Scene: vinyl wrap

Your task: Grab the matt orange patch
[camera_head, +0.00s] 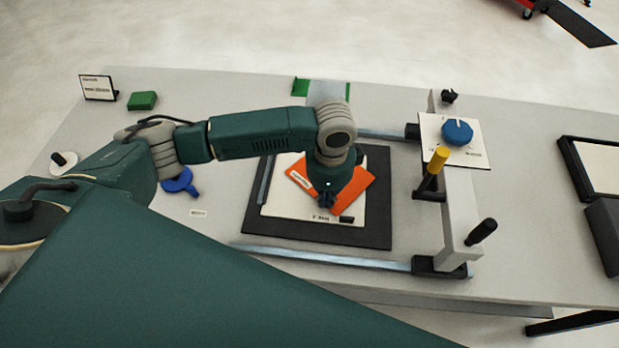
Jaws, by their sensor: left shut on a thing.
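The orange patch (357,186) is a flat orange piece with a small white label at its upper left. It sits over a white sheet (284,204) on a black base (375,230) in the middle of the table. My left gripper (327,200) points down at the patch and its fingers are shut on it. The wrist covers the middle of the patch. I cannot tell whether the patch touches the sheet or is slightly raised. My right gripper is not in view.
Metal rails (320,258) run along the base, joined to a grey bridge (456,205) with a yellow-topped handle (437,160) and a blue knob (457,132).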

